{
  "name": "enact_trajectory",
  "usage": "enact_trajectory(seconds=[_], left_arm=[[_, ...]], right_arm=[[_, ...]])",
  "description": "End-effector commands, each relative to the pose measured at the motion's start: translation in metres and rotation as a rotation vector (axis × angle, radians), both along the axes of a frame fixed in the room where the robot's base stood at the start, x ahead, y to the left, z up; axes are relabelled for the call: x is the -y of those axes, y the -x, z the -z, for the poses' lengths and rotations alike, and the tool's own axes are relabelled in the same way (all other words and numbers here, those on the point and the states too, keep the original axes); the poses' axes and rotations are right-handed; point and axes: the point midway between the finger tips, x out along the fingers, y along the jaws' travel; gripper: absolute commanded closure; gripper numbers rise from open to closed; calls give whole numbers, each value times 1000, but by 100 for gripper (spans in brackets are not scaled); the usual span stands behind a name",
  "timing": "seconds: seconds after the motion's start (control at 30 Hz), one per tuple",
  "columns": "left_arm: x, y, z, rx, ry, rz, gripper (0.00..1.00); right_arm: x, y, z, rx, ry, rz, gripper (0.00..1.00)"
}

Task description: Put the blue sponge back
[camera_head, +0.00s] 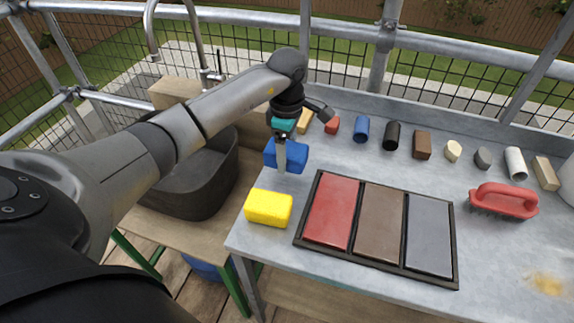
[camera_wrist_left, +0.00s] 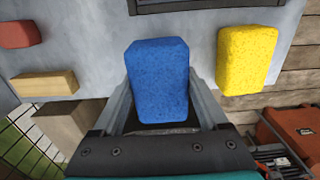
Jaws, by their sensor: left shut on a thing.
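The blue sponge (camera_head: 294,156) is at the left end of the grey table, behind the yellow sponge (camera_head: 269,207). My left gripper (camera_head: 281,160) comes down from above and is shut on the blue sponge. In the left wrist view the blue sponge (camera_wrist_left: 157,80) sits between the two fingers, with the yellow sponge (camera_wrist_left: 247,58) to its right and apart from it. I cannot tell whether the blue sponge touches the table. My right gripper is not in view.
A black tray (camera_head: 298,236) with red, brown and grey tiles lies right of the yellow sponge. Several small blocks and cylinders line the back, including a blue cylinder (camera_head: 362,129). A red brush (camera_head: 504,200) lies at right. A dark basin (camera_head: 190,190) stands left of the table.

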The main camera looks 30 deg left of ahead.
Motion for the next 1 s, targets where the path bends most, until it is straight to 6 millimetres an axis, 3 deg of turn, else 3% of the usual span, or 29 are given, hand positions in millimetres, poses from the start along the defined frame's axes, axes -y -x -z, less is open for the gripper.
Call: enact_trajectory(seconds=[0.3,0.7,0.73,0.9,1.0], left_arm=[[1,1,41,-2,1,0,68],[0,0,45,1,0,0,68],[0,0,44,1,0,0,21],[0,0,44,0,0,0,2],[0,0,44,0,0,0,0]], right_arm=[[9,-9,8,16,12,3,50],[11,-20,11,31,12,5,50],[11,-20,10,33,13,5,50],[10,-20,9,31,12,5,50],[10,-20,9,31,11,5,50]])
